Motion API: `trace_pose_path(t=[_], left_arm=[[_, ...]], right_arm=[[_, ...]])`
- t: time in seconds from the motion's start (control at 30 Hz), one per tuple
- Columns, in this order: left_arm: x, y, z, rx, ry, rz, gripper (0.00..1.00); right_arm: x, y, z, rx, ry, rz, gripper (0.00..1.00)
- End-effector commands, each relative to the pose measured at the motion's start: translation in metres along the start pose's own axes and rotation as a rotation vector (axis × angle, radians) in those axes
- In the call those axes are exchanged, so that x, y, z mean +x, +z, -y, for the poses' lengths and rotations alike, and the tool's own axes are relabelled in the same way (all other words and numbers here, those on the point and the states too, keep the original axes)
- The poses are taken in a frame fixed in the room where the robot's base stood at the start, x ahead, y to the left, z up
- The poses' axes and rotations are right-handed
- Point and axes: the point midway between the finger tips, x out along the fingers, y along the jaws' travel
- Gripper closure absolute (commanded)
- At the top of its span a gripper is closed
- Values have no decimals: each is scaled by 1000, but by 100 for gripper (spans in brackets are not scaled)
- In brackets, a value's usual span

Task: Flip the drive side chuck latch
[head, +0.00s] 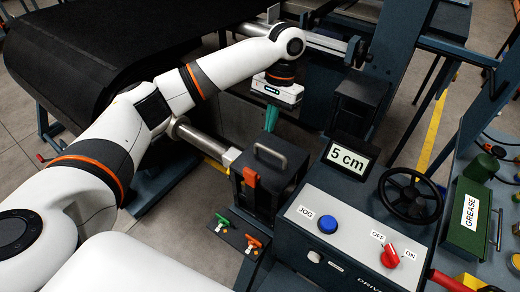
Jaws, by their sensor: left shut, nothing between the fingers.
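The chuck (280,155) is a dark block with a grey handle on top, standing left of the control panel. An orange-red latch (251,178) sits on its near left face, beside the end of a metal roller shaft (204,143). I cannot tell for sure that this is the drive side latch. My left gripper (270,120) points down, above and behind the chuck block. Its teal fingers are shut and empty, apart from the latch; their tips are partly hidden behind the block. My right gripper is out of view.
The control panel (345,205) carries a blue JOG button (327,225), a red switch (390,256) and a "5 cm" display (347,159). A black handwheel (410,194) stands at right. Green and orange toggles (254,242) sit below the chuck. A black belt (110,45) fills the upper left.

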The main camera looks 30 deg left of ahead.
Motion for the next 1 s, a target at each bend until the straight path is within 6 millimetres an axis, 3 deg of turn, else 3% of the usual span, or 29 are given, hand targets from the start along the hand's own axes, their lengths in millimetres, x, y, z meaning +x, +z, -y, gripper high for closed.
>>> trace_pose_path(t=[0.17,0.37,0.53,0.73,1.0], left_arm=[[24,0,1,2,-2,-4,100],[63,-2,0,-1,1,-5,100],[98,-2,0,0,0,-4,100],[103,-30,-1,2,2,-1,100],[108,-39,0,1,1,1,100]], right_arm=[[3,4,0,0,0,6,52],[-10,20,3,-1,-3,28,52],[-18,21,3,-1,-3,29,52],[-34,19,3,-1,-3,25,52],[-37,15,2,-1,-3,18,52]])
